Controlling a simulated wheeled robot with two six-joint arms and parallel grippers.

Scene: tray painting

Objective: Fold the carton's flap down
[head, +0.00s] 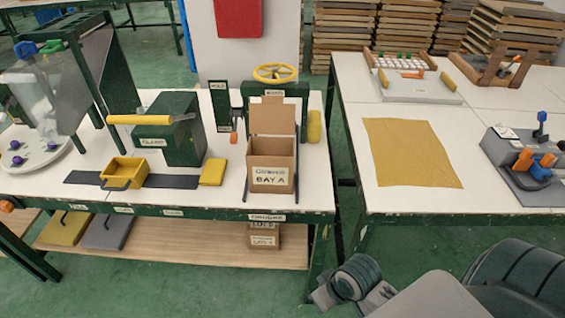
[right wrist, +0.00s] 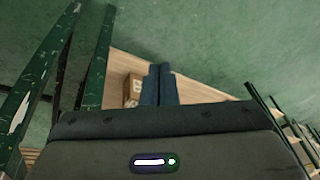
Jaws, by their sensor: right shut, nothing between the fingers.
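The brown carton (head: 271,179) stands on the left table near its front edge, with a "BAY A" label on its front. Its flap (head: 272,115) stands upright at the back, and the top is open. My right gripper shows in the right wrist view (right wrist: 160,85) with its two dark fingers together and nothing between them. It is low in front of the tables, over the lower shelf and floor, well apart from the carton. In the head view my right arm is at the bottom right, and its fingertips are hard to make out. My left gripper is in neither view.
A dark green frame with a yellow wheel (head: 276,73) stands behind the carton. A yellow roll (head: 314,126) is at its right, and a yellow block (head: 212,172) at its left. The green clamp (head: 168,130) is farther left. Small boxes (head: 264,238) sit on the lower shelf.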

